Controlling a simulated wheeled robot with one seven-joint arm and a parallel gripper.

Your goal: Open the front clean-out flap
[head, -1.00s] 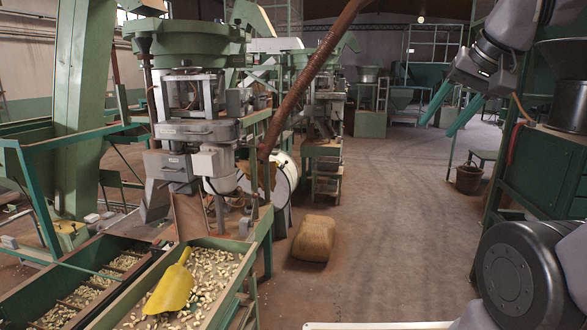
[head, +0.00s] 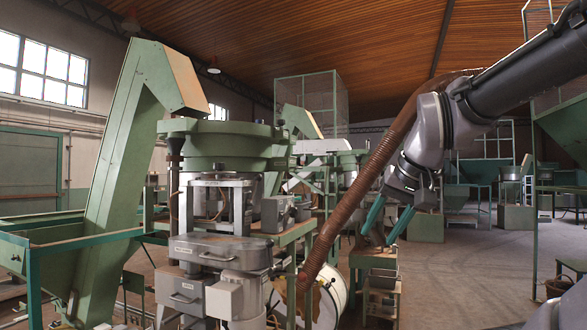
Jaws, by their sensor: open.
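A green hopper machine (head: 222,150) stands left of centre in the head view. Below its round green bowl are a grey drawer-like front with a handle (head: 208,252) and a lower grey front with a handle (head: 180,292). I cannot tell which part is the clean-out flap; nothing on these fronts shows as standing open. My gripper (head: 377,238) hangs right of centre with its two teal fingers apart and pointing down-left. Nothing shows between them. It appears to the right of the machine, apart from the grey fronts.
A brown ribbed hose (head: 352,190) slants between the machine and my gripper. A tall green elevator chute (head: 125,160) rises at the left. Open concrete floor (head: 470,260) shows at the right.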

